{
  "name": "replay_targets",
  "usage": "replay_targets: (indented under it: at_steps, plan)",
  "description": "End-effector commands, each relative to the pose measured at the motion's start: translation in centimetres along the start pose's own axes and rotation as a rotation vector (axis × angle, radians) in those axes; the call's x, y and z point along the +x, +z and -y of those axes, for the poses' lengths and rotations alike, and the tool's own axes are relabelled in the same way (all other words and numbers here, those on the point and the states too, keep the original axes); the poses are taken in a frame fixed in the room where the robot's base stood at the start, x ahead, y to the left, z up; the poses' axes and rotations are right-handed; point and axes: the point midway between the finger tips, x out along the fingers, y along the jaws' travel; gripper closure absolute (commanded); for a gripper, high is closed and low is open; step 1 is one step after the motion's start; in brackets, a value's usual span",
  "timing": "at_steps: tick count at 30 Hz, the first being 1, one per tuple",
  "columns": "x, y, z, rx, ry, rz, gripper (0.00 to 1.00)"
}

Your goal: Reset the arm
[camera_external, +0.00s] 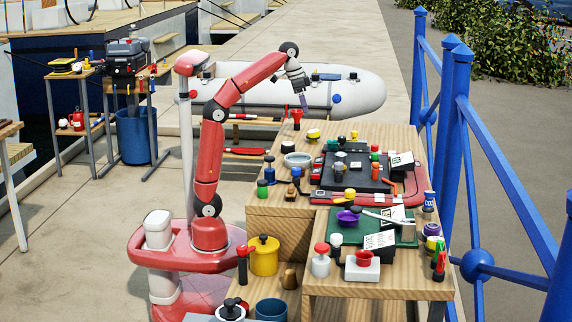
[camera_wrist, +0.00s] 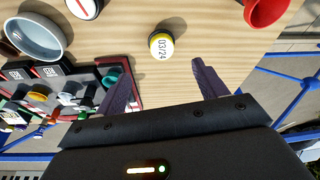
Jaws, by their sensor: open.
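My red arm rises from its base at the left of the wooden bench in the external view, bends at the top and reaches right. My gripper (camera_external: 302,103) hangs above the back part of the bench, pointing down. In the wrist view my gripper (camera_wrist: 158,88) has its two dark fingers spread wide apart, with nothing between them. A yellow jar with a white lid marked 03/24 (camera_wrist: 161,46) stands on the bench beyond the fingertips and is not touched.
A grey bowl (camera_external: 298,160) and a dark tray of small items (camera_external: 340,182) are on the bench. A green mat (camera_external: 388,230) holds a purple dish in front. A blue railing (camera_external: 515,185) runs along the right. Open pavement (camera_external: 90,240) lies left of my base.

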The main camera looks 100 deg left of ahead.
Motion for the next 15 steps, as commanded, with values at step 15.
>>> replay_targets:
  at_steps: [15]
  plan:
    - [3.8,15.2,-12.6,0.33,-0.153,-0.273,0.29]
